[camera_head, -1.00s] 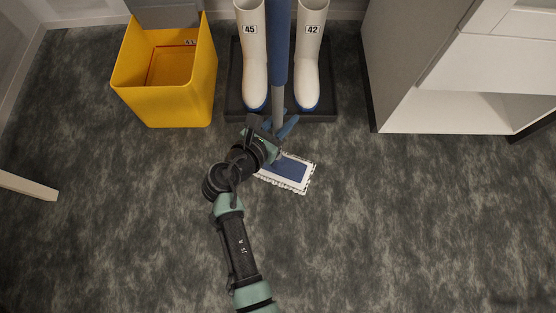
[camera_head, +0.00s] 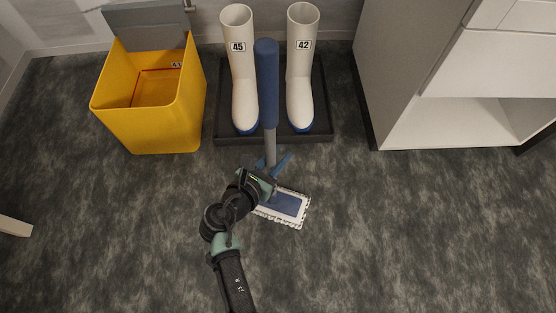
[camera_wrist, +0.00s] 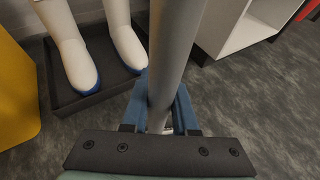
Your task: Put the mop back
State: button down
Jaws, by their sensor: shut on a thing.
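The mop stands upright, with a blue grip (camera_head: 267,85) at the top of a grey pole. Its flat head (camera_head: 285,206), blue with a white fringe, is low over the floor; I cannot tell whether it touches. My gripper (camera_head: 264,181) is shut on the mop's pole near its lower end. In the wrist view the grey pole (camera_wrist: 178,60) rises close in front of the camera between the blue finger parts (camera_wrist: 184,112). The exact contact is hidden behind the dark gripper plate.
A black tray (camera_head: 318,133) with white boots (camera_head: 243,75) marked 45 and 42 (camera_head: 301,75) stands behind the mop. A yellow bin (camera_head: 160,125) with a grey bucket part behind is at left. A white cabinet (camera_head: 440,135) is at right. The floor (camera_head: 420,230) at the front right is clear.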

jog(key=shift+w+f, duration=0.1)
jog(key=shift+f, duration=0.15)
jog(key=c, duration=0.7)
grip_release()
jog(key=shift+f, duration=0.15)
jog(key=shift+p+v, duration=3.6)
jog(key=shift+v, duration=2.55)
jog(key=shift+w, duration=0.1)
